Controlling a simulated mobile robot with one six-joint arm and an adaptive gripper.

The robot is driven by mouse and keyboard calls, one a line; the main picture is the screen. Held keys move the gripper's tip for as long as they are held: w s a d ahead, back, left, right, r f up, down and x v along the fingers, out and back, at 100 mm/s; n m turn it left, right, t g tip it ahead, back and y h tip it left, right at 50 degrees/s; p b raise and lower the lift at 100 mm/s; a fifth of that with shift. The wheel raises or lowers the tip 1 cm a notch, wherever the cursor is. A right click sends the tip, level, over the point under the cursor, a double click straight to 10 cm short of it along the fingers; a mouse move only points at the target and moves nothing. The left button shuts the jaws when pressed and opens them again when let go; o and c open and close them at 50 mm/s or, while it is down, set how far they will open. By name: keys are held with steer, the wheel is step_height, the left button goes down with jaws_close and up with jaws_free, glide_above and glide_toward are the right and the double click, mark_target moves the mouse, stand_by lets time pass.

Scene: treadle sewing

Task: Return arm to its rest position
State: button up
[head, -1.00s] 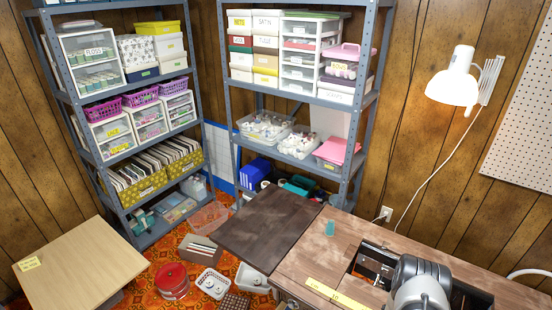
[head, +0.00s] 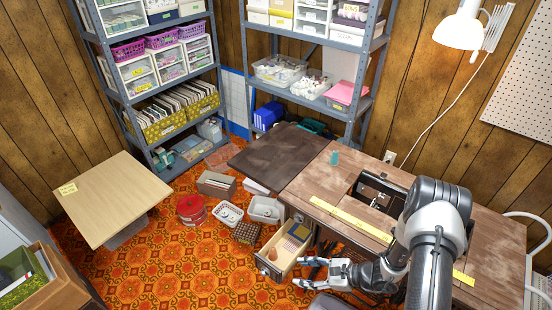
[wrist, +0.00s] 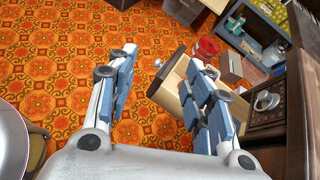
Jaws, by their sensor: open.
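My arm reaches in from the lower right in the head view. My gripper (head: 306,274) is low, in front of the sewing table (head: 350,205), beside an open drawer (head: 270,258) with small items in it. In the wrist view my gripper (wrist: 157,68) has its two fingers spread apart with nothing between them. The carpet shows beyond the left finger. The pulled-out drawer (wrist: 165,82) is partly hidden behind the right finger.
A dark side leaf (head: 275,158) extends from the table. A red round tin (head: 191,209), white baskets (head: 230,213) and a woven box (head: 247,232) sit on the patterned carpet. A light wood table (head: 118,195) stands left. Open carpet (head: 180,265) lies between.

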steer(key=s+a+r+n+g+h, duration=0.15)
steer(key=r+n, duration=0.45)
steer(key=r, duration=0.8)
steer(key=s+a+r+n+g+h, duration=0.1)
steer(key=s+r+n+g+h, duration=0.3)
steer(key=r, duration=1)
steer(key=s+d+r+n+t+h, duration=0.3)
steer(key=s+r+n, duration=0.2)
steer(key=s+r, duration=0.2)
steer(key=s+d+r+n+t+h, duration=0.3)
steer(key=s+r, duration=0.3)
steer(key=r, duration=0.2)
steer(key=shift+s+d+r+n, duration=0.2)
steer(key=shift+s+d+n, duration=0.25)
steer(key=shift+n, duration=0.45)
steer(key=shift+w, duration=0.1)
steer(key=shift+c, duration=0.2)
